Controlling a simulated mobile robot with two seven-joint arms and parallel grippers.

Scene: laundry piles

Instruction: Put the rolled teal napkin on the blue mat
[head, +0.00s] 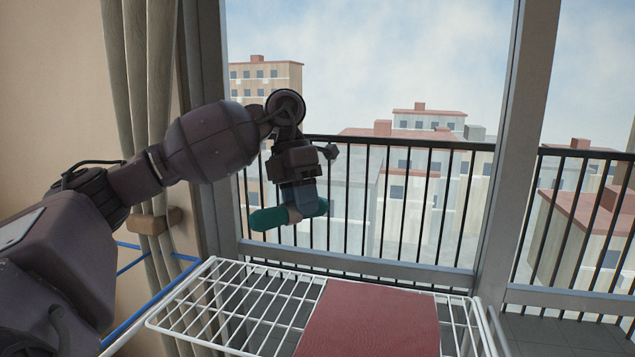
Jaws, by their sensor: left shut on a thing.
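The rolled teal napkin (269,218) is held crosswise in my left gripper (294,211), with an end sticking out on each side of the fingers. My left gripper points down and is shut on the napkin's middle, which the fingers partly hide. Gripper and napkin are in the air, showing above the far left part of a white wire rack in the head view, with a clear gap under them. I see no blue mat in this view. My right gripper is not in view.
The white wire rack (213,283) fills the lower middle, with a flat dark red cloth (371,318) over its middle and right. Blue rails (150,306) run at the lower left. A curtain (146,85) hangs at left. A black railing (420,147) stands behind the window frame.

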